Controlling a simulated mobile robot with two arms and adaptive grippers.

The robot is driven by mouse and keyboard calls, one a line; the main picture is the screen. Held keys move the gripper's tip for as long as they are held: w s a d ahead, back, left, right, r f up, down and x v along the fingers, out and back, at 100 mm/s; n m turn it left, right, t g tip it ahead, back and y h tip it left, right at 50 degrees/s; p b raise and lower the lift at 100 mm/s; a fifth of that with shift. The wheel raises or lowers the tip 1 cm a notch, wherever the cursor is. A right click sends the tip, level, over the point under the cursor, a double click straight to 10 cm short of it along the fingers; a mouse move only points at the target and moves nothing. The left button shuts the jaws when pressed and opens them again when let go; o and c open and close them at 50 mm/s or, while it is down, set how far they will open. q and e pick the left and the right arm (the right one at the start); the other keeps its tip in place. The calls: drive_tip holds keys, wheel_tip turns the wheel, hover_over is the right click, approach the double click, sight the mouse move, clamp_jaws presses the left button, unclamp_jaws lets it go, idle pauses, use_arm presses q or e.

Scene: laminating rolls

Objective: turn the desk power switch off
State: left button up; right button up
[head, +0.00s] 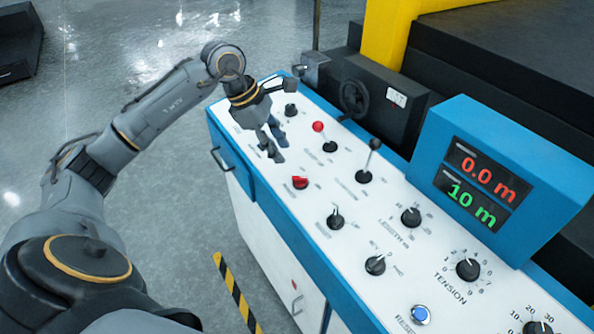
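The control desk (222,114) has a white sloping top with blue edges and carries knobs, levers and a lit display. I cannot read which control is labelled as the power switch. My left gripper (276,153) points down over the far left end of the desk top. Its two dark fingers are close together, and they hide the panel right behind them. I cannot tell whether they touch or hold a control. A black knob (291,111) stands just beyond the gripper, and a red switch (300,182) sits nearer to me, apart from it. My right gripper is not in view.
A red-balled lever (318,127) and a grey-balled lever (375,144) stand right of the gripper. Several black knobs and a blue button (420,315) lie nearer. The display (480,188) reads 0.0 m and 10 m. A handwheel (354,97) is behind.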

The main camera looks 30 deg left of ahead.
sight(298, 177)
use_arm(q)
drive_tip(key=p+x, duration=0.2)
drive_tip(key=x, duration=0.8)
drive_tip(key=shift+w+f, duration=0.1)
clamp_jaws()
